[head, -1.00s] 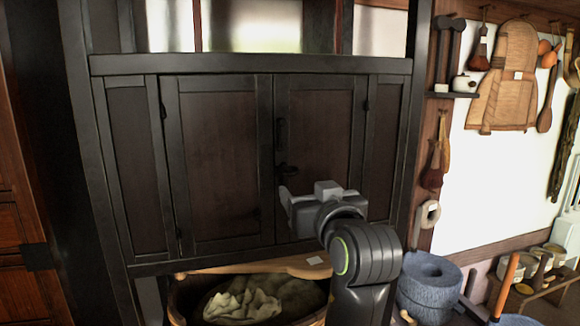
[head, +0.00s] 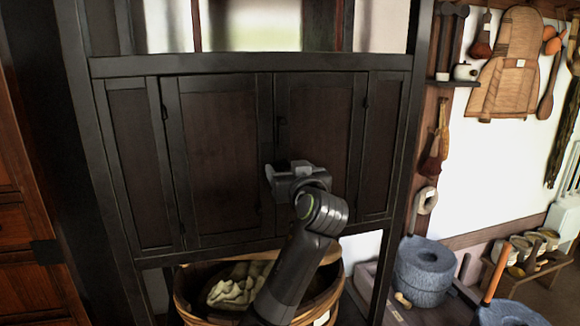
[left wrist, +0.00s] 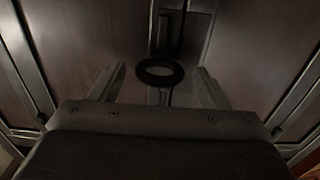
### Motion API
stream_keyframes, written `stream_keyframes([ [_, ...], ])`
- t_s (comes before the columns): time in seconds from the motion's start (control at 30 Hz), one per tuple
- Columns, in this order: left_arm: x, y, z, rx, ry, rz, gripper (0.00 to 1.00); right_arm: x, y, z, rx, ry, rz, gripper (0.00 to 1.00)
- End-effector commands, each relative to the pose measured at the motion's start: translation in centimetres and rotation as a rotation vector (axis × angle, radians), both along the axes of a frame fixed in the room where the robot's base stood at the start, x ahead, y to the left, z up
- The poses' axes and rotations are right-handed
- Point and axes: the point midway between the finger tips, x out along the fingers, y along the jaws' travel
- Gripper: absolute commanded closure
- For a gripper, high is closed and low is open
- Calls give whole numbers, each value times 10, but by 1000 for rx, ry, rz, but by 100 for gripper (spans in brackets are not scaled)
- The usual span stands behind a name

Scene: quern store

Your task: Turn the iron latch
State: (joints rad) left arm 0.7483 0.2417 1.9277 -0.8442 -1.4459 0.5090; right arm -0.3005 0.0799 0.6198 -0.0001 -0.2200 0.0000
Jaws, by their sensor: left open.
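The iron latch shows in the left wrist view as a dark ring (left wrist: 160,83) at the seam of the dark cupboard doors. My left gripper (left wrist: 160,74) is open, with one finger on each side of the ring. I cannot tell whether either finger touches it. In the head view the left gripper (head: 284,170) is in front of the seam between the left door (head: 222,150) and the right door (head: 325,130), and it hides the latch. Both doors look shut. My right gripper is not in view.
A wooden tub (head: 190,308) with pale cloth stands below the cupboard, partly behind my arm. A grey stone quern (head: 424,268) stands at the right. Tools and a woven backpack (head: 508,65) hang on the right wall. Wooden drawers (head: 18,215) are at the left.

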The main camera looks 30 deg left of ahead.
Motion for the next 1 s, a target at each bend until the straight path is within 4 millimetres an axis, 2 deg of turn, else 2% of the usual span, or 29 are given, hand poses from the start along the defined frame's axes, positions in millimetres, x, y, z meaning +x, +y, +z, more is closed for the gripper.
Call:
stream_keyframes([
  [0.23, 0, 0, 0, 0, 0, 0, 32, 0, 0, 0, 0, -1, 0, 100],
  [0.57, 0, 0, 0, 1, -1, -1, 75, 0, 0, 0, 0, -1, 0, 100],
  [1.0, 1, 0, 2, 66, 76, -1, 76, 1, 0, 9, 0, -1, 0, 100],
])
